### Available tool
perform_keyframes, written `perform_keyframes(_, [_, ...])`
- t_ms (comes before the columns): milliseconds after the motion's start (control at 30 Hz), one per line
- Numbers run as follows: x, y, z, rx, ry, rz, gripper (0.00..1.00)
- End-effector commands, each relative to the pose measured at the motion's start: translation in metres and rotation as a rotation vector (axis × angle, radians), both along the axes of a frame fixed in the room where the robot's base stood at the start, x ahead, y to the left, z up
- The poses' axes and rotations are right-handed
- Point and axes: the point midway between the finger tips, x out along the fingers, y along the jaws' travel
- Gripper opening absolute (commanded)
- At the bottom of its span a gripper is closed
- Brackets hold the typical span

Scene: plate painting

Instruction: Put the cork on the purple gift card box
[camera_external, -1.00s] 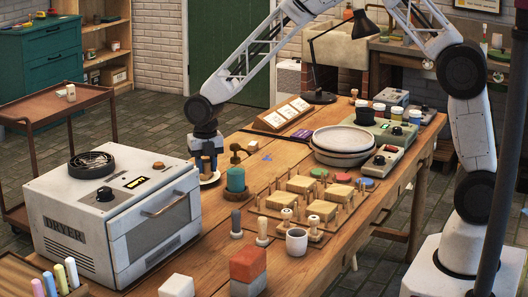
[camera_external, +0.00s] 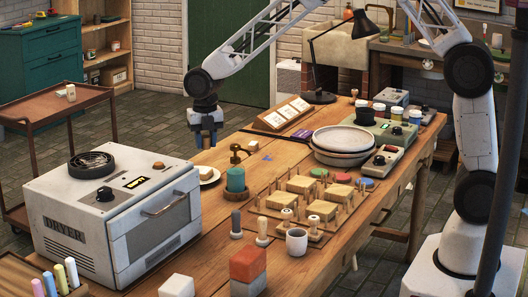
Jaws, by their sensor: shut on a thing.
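My gripper (camera_external: 206,143) hangs in the air above the far left edge of the table, pointing down. A dark purple flat box (camera_external: 301,135), which looks like the gift card box, lies right of the card stand, well to the right of my gripper. I cannot clearly pick out the cork anywhere.
The white dryer (camera_external: 70,215) is at the front left. A card stand (camera_external: 283,116), stacked plates (camera_external: 343,148) and a black lamp (camera_external: 318,97) stand around the purple box.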

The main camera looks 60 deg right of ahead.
Motion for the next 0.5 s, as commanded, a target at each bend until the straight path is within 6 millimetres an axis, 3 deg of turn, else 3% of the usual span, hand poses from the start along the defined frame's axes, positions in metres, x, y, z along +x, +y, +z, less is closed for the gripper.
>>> perform_keyframes(267, [0.02, -0.055, -0.004, -0.001, 0.005, -0.08, 0.11])
perform_keyframes(500, [0.038, -0.121, -0.004, -0.001, 0.006, -0.171, 0.11])
